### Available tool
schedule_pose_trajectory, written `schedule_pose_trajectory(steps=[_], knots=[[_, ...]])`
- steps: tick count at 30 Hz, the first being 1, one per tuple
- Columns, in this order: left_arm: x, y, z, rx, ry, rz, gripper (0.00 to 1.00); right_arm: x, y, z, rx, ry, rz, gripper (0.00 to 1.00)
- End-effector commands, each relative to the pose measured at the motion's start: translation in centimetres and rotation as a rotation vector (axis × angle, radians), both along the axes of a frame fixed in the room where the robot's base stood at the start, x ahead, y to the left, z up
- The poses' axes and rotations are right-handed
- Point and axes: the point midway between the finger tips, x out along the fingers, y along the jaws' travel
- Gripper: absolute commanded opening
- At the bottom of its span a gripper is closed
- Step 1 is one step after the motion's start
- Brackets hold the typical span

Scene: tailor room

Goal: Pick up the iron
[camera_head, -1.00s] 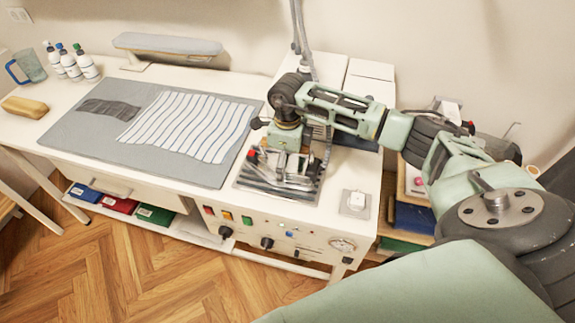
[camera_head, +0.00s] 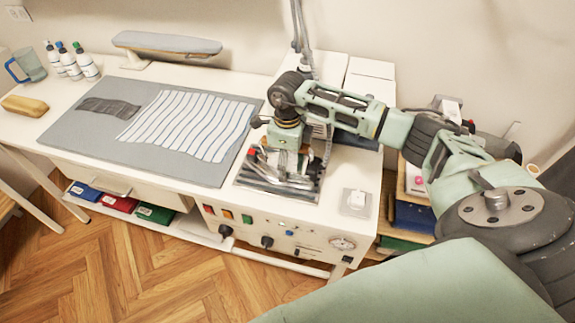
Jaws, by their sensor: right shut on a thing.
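The iron (camera_head: 282,180) sits on a dark ridged rest (camera_head: 254,183) on the white ironing table, right of the grey pad. Only parts of its metal body and a small red part show. My right gripper (camera_head: 282,166) points down over the iron and is shut on it; the gripper and wrist hide most of the handle. I cannot tell whether the iron's base touches the rest. My left gripper is not in view.
A striped cloth (camera_head: 190,125) and a dark folded cloth (camera_head: 108,108) lie on the grey pad (camera_head: 75,140). Bottles (camera_head: 68,62), a blue-handled jug (camera_head: 27,66) and a small padded board (camera_head: 165,43) stand behind. A hose (camera_head: 303,35) hangs down behind my right wrist.

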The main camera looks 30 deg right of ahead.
Motion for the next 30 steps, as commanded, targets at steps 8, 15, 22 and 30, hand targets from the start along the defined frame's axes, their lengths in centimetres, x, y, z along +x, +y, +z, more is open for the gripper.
schedule_pose_trajectory(steps=[8, 15, 22, 30], knots=[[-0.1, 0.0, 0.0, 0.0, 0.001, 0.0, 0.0, 0.3, 0.0, 0.5, 0.002, -0.009, 0.0, 0.14], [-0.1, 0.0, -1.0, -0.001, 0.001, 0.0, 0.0, 0.4, 0.0, 2.1, 0.003, -0.012, 0.001, 0.13], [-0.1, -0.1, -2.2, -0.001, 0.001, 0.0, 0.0, -0.5, -0.5, 4.8, 0.001, -0.01, 0.0, 0.13], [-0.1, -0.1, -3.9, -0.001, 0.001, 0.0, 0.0, -4.5, -2.3, 7.2, -0.003, -0.01, -0.001, 0.13]])
